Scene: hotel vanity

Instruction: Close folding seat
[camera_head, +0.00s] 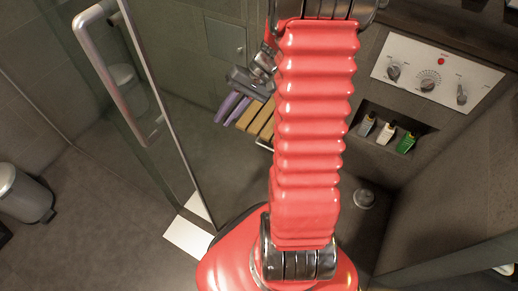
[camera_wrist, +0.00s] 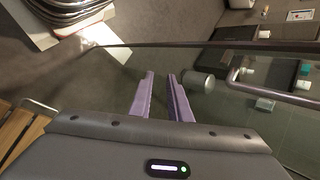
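The folding seat (camera_head: 258,124) has light wooden slats and a thin metal frame. In the camera_head view it shows just right of my gripper, partly hidden behind my red arm. The seat's slats also show at the left edge of the camera_wrist view (camera_wrist: 18,132), with a metal bar beside them. The seat appears to be folded down. My gripper (camera_head: 230,108) has two purple fingers, which point down and left beside the slats. In the camera_wrist view my gripper (camera_wrist: 160,76) is open, with an empty gap between the fingers. I cannot tell whether it touches the seat.
A glass door (camera_head: 168,120) with a metal handle (camera_head: 112,75) stands to the left. A white control panel (camera_head: 436,72) and a niche with several bottles (camera_head: 387,133) are on the right wall. A metal bin (camera_head: 24,194) stands far left. Dark floor between bin and door is clear.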

